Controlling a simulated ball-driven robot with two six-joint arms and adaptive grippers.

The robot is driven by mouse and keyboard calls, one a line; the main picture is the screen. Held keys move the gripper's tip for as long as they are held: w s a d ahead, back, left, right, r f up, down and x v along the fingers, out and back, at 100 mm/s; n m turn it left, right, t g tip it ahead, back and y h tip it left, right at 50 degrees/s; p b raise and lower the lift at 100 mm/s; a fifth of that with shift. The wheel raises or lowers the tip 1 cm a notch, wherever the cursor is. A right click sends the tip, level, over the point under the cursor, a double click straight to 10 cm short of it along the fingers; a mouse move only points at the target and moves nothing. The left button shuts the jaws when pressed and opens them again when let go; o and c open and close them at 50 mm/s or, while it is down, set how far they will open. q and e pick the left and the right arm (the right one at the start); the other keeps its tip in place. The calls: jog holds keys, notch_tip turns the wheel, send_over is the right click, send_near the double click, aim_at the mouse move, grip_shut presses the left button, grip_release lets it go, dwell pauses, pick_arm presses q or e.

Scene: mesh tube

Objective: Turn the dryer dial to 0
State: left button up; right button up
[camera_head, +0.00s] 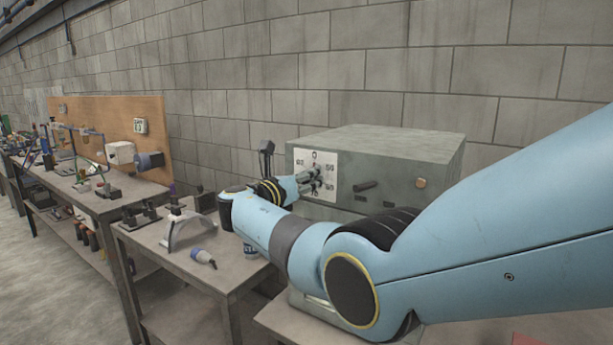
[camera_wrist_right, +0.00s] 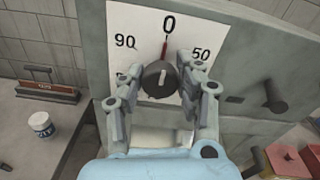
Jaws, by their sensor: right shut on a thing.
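The dryer (camera_head: 385,150) is a grey-green metal box with a white dial plate (camera_head: 311,160) on its front. In the right wrist view the plate (camera_wrist_right: 213,38) shows 0 at the top, 90 at left and 50 at right. In the head view my right gripper (camera_head: 314,179) covers much of the dial. My left gripper is out of view.
A dark handle (camera_head: 366,186) sticks out right of the plate. A white jar (camera_wrist_right: 41,124) stands left of the dryer in the wrist view.

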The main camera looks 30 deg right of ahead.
jog(key=shift+a+f, duration=0.1)
jog(key=shift+f, duration=0.2)
jog(key=o, duration=0.9)
jog(key=shift+o, duration=1.4)
jog(key=shift+r, duration=0.15)
jog(key=v, duration=1.2)
